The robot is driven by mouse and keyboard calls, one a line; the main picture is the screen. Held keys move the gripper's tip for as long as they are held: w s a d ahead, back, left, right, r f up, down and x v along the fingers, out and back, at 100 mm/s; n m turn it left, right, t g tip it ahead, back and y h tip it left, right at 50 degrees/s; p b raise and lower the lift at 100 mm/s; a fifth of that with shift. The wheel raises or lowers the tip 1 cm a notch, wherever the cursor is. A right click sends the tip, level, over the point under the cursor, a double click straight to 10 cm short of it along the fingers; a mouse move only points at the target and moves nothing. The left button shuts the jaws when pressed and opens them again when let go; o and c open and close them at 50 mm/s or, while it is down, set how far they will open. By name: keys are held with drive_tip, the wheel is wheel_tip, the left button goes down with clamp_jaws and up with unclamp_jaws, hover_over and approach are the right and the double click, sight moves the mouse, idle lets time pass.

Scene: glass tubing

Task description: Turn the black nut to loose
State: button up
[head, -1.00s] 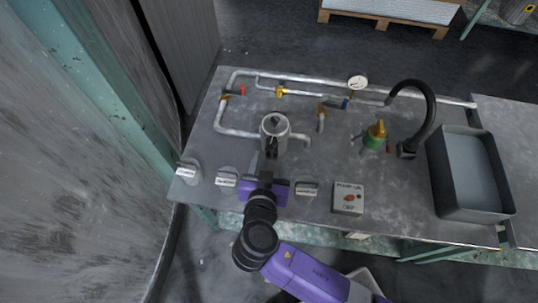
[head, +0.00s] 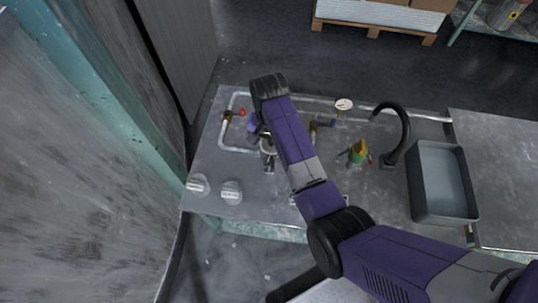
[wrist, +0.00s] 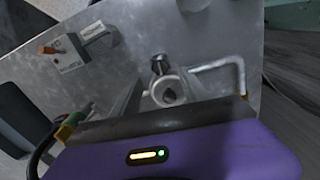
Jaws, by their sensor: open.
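A round grey metal vessel (head: 267,144) stands on the steel table, partly covered by my arm in the head view. It also shows in the wrist view (wrist: 153,99), with a dark opening or part in its middle. A small dark cylindrical piece (wrist: 160,64), which looks like the black nut, sticks out from the vessel's front side. My gripper (wrist: 164,97) is open, with one finger on each side of the vessel in the wrist view. I cannot tell whether the fingers touch it. In the head view my purple gripper body (head: 253,127) is behind the vessel, its fingertips unclear.
Pipes with small valves (head: 228,115) and a gauge (head: 344,104) run along the back. A switch box (wrist: 65,50) and labelled pieces (head: 231,191) line the front.

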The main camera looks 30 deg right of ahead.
sight(269, 159)
drive_tip(key=shift+f, duration=3.55)
